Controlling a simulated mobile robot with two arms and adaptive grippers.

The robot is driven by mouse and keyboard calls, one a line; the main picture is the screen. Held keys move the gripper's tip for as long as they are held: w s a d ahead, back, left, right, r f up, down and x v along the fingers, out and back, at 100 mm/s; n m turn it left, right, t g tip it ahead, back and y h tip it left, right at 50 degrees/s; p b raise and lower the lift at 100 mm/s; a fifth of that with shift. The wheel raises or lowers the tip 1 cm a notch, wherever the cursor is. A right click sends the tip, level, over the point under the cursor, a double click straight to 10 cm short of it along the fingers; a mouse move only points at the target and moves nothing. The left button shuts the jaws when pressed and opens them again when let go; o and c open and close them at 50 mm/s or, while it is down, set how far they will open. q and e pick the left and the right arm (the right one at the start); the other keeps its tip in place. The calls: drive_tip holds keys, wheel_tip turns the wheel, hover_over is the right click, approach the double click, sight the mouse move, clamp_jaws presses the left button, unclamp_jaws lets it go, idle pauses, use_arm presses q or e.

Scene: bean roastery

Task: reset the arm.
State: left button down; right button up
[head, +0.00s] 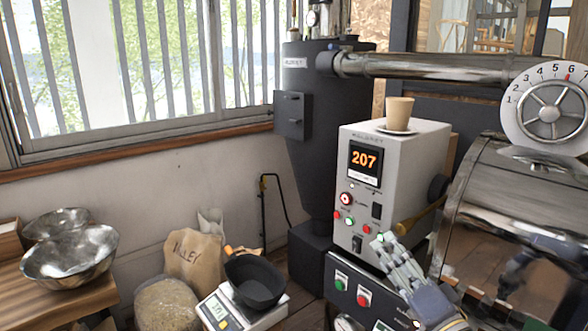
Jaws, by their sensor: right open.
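My right gripper (384,241) reaches in from the bottom right, in front of the lower part of the grey control box (372,205). Its jaws are open and I see nothing held between them. It is close to the box's lower buttons, but I cannot tell whether it touches the box. My left gripper is out of view.
A metal roaster drum (505,190) is close on the right, below a dial wheel (548,113). A beige cup (400,113) stands on the control box. A scale (215,312) bearing a black pan (256,281), a paper bag (193,257) and metal bowls (72,258) are at left.

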drive_tip(key=s+a+f+n+g+h, duration=0.1)
drive_tip(key=s+f+n+g, duration=0.35)
drive_tip(key=f, duration=0.65)
drive_tip(key=s+a+f+n+g+h, duration=0.15)
drive_tip(key=s+f+g, duration=0.35)
drive_tip(key=s+f, duration=0.5)
drive_tip(key=s+d+f+n+g+h, duration=0.2)
drive_tip(key=s+f+g, duration=0.1)
drive_tip(key=s+f, duration=0.5)
drive_tip(key=s+d+f+n+g+h, duration=0.25)
drive_tip(key=s+f, duration=0.25)
drive_tip(key=s, duration=0.4)
wheel_tip(320, 180, down, 24)
drive_tip(key=s+g+y, duration=0.1)
drive_tip(key=g, duration=0.1)
drive_tip(key=s+d+f+g, duration=0.1)
drive_tip(key=s+d+f, duration=0.1)
drive_tip(key=s+f, duration=1.5)
drive_tip(key=shift+s+d+f, duration=0.25)
drive_tip(key=shift+d+f, duration=0.05)
drive_tip(key=shift+d, duration=0.1)
